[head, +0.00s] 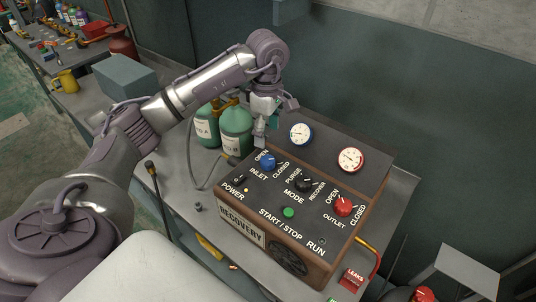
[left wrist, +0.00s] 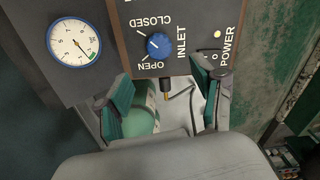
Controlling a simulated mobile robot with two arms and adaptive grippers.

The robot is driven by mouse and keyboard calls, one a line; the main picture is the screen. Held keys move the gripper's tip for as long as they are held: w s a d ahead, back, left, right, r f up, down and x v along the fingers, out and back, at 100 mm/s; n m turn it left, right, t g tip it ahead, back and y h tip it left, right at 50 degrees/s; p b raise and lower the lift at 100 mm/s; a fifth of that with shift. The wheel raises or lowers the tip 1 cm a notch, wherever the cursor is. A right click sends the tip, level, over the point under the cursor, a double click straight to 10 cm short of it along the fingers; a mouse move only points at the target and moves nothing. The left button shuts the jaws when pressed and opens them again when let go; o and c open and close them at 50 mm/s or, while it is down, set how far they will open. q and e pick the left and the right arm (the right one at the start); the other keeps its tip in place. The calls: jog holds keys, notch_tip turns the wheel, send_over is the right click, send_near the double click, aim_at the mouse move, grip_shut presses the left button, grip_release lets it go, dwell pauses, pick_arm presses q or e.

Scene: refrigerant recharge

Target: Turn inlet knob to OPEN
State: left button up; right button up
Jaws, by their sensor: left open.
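The blue inlet knob (head: 267,162) sits at the upper left of the recovery machine's sloped dark panel (head: 262,197), between the OPEN and CLOSED labels. It also shows in the left wrist view (left wrist: 158,45), where I cannot tell surely which label its pointer faces. My left gripper (head: 262,136) is above and just behind the knob, apart from it. In the left wrist view its two green-padded fingers (left wrist: 163,92) are spread with nothing between them, and the knob lies beyond them. My right gripper is not in view.
A blue-rimmed gauge (head: 301,134) and a red-rimmed gauge (head: 350,160) stand behind the knobs. The mode knob (head: 304,184), red outlet knob (head: 344,206) and green start button (head: 289,213) share the panel. Green tanks (head: 236,130) stand close behind the machine's left side.

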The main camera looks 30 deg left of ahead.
aim_at(267, 159)
pick_arm(q)
notch_tip(267, 159, down, 9)
jog(key=shift+f+p, duration=0.1)
jog(key=shift+p, duration=1.15)
jog(key=shift+w+f, duration=0.1)
jog(key=shift+f, duration=0.3)
jog(key=shift+c, duration=0.2)
jog(key=c, duration=1.1)
